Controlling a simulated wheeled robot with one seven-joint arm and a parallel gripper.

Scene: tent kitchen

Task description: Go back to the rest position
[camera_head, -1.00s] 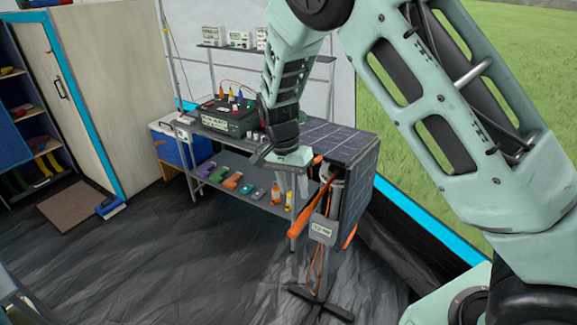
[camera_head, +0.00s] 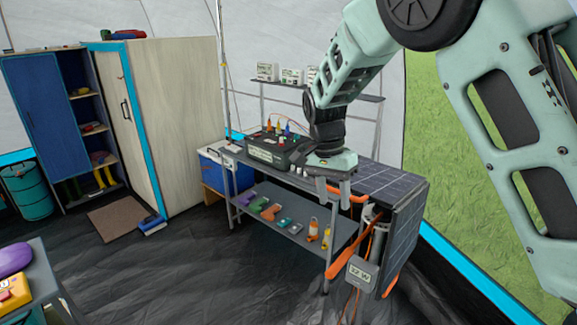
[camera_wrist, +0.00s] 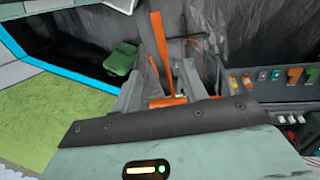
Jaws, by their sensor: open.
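My gripper (camera_head: 334,190) is in the head view at the end of my pale green arm, in front of the workbench, with its fingers pointing down. It also shows in the wrist view (camera_wrist: 160,82), where its two grey fingers are apart. The gripper is open and I see nothing held in it. An orange bar (camera_wrist: 160,50) shows behind the gap between the fingers in the wrist view; how far away it is, I cannot tell.
The workbench has a black power box (camera_head: 272,147) on top, a solar panel (camera_head: 404,240) at its right end and a lower shelf (camera_head: 262,226) with several coloured items. A cabinet (camera_head: 170,120) stands at the left. The dark floor (camera_head: 190,280) in front is clear.

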